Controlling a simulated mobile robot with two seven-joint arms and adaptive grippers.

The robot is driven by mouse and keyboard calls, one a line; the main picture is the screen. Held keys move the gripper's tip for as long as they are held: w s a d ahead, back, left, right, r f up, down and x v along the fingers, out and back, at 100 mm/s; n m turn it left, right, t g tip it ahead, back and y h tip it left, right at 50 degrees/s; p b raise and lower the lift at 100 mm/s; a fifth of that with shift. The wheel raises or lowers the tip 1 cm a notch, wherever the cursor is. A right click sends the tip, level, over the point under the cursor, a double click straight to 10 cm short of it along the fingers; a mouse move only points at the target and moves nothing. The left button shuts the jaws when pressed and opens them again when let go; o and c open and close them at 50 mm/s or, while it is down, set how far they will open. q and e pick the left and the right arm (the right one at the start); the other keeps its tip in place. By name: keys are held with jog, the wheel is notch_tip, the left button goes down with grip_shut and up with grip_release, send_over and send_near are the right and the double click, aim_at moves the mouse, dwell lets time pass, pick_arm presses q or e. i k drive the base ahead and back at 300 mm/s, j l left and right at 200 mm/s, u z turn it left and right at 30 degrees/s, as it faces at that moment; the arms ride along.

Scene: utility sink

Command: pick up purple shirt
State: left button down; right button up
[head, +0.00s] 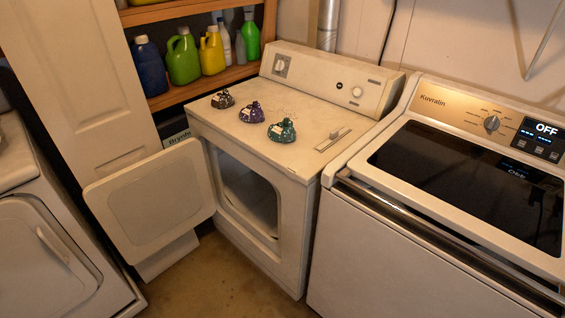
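The purple shirt (252,112) is a small crumpled bundle on top of the white dryer (308,101), with a pale patch on it. It lies in the middle of a row of three bundles. A dark grey or black bundle (222,99) is to its left and farther back. A green bundle (282,131) is to its right and nearer the front. The three are apart from each other. Neither of my grippers shows in the head view.
The dryer's front door (150,200) hangs open to the left, its drum opening exposed. A washer (440,190) with a dark glass lid stands close on the right. Several detergent bottles (184,58) stand on a wooden shelf behind. Bare floor (205,280) shows in front.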

aim_at(253, 114)
jog(key=i+j+z, duration=0.1)
jog(key=i+j, duration=0.3)
jog(key=i+j+z, duration=0.1)
jog(key=i+j, duration=0.6)
jog(key=j, duration=0.2)
jog(key=i+j+z, duration=0.15)
jog(key=i+j, duration=0.2)
jog(key=j, duration=0.1)
